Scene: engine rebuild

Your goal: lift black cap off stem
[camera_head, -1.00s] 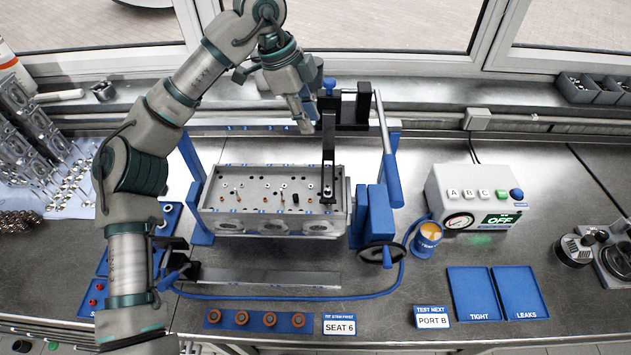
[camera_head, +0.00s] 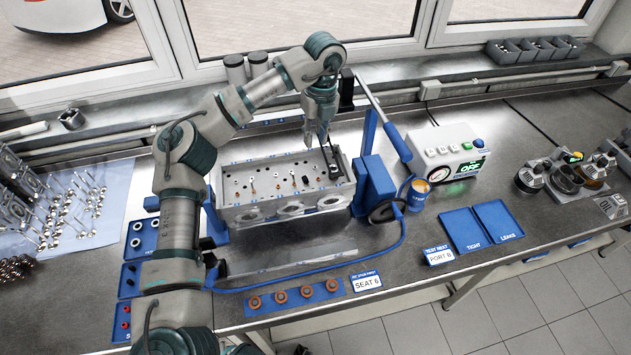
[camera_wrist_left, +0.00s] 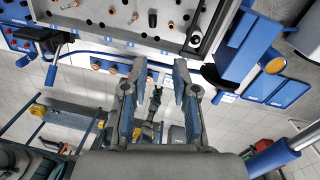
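A small black cap (camera_head: 305,180) stands among the stems on top of the grey cylinder head (camera_head: 237,214). In the left wrist view, a dark upright piece that looks like this cap (camera_wrist_left: 152,19) is near the top edge; the stem under it is hidden. My left gripper (camera_head: 316,141) points down near the head's back edge, above and behind the cap. The left wrist view shows its two fingers (camera_wrist_left: 160,80) spread apart with nothing between them. My right gripper is in neither view.
A black press arm (camera_head: 333,166) reaches over the head's right end, beside a long blue-handled lever (camera_head: 396,142). Brown seals on a blue strip (camera_head: 293,297), a blue hose and the test box (camera_head: 448,153) lie around.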

